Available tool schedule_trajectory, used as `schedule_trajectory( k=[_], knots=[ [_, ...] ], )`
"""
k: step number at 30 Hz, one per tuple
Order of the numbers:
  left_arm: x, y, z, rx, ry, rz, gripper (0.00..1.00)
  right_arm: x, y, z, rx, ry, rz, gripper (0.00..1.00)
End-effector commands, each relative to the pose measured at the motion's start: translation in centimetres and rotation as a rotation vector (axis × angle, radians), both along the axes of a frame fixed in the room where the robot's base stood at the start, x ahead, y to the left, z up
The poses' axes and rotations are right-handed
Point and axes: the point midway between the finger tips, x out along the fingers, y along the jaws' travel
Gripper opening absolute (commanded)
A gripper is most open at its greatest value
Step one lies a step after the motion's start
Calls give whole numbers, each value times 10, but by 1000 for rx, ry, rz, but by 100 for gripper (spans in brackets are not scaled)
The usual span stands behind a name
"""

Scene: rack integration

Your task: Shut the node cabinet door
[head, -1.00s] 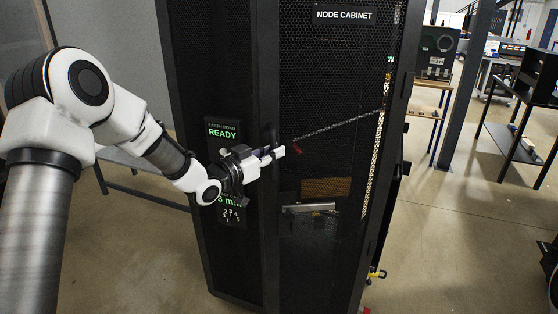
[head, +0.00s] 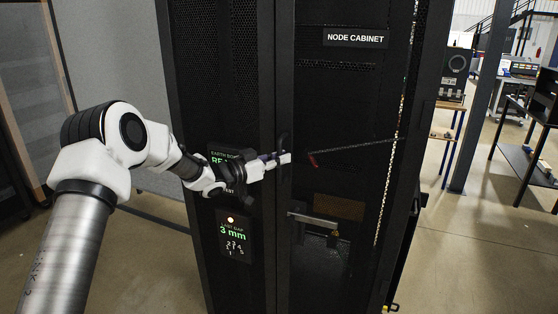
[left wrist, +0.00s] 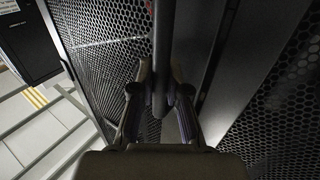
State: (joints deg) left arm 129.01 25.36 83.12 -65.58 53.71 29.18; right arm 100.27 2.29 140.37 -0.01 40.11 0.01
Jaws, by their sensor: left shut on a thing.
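The node cabinet (head: 225,60) is a tall black cabinet. Its door (head: 330,100) is dark mesh with a NODE CABINET label (head: 355,38). My left gripper (head: 284,158) is at the left edge of the door, shut on the dark upright door handle (head: 284,141). In the left wrist view the fingers (left wrist: 160,95) close around this handle bar (left wrist: 163,40). The door's left edge looks close to the frame; whether a gap remains there I cannot tell. My right gripper is not in view.
A display panel (head: 236,240) reading LAST GAP 3 mm has an amber light. Shelves and benches stand at the right. Floor (head: 470,265) is clear right of the cabinet.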

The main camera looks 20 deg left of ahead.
Motion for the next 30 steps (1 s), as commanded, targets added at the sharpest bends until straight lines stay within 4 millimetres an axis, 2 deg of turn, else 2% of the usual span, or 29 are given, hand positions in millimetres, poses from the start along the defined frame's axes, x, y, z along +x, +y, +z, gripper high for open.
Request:
schedule_trajectory(
  k=[8,9,10,11,22,26,30],
  knots=[
    [2,0,-3,0,4,0,0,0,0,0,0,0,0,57],
    [2,0,-3,0,4,0,28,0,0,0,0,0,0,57],
    [2,0,-2,0,4,0,39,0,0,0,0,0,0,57],
    [2,0,-2,0,4,0,40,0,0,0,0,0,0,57],
    [-3,4,-1,0,1,2,40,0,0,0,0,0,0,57],
    [-23,16,0,-5,2,3,40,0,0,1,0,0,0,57],
    [-55,34,0,-8,0,4,40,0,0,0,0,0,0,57]
  ],
)
